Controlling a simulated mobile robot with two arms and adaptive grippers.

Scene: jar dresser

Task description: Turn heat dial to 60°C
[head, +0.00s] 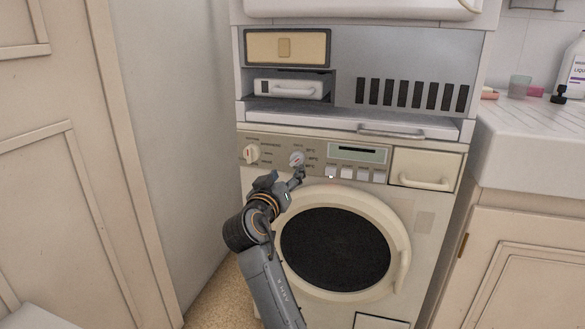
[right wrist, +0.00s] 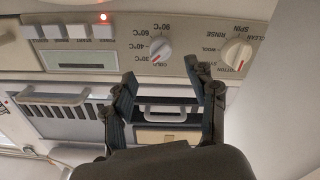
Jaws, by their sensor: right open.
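The heat dial (head: 297,159) is a small round white knob on the washing machine's control panel. In the right wrist view, which is upside down, the heat dial (right wrist: 160,46) has temperature labels from COLD to 90°C beside it. Its red mark points to the lower left, near the COLD and 30°C labels; I cannot tell exactly which. My right gripper (head: 297,176) is just in front of and below the dial in the head view. In the right wrist view the gripper (right wrist: 166,77) has its fingers apart and empty, with the dial beyond them. My left gripper is not in view.
A second dial (head: 250,153) with wash programmes sits left of the heat dial. A display (head: 358,154) and several buttons (head: 360,173) are to the right. The round door (head: 335,250) is below. A shelf unit (head: 400,65) stands above, and a counter (head: 530,140) is at right.

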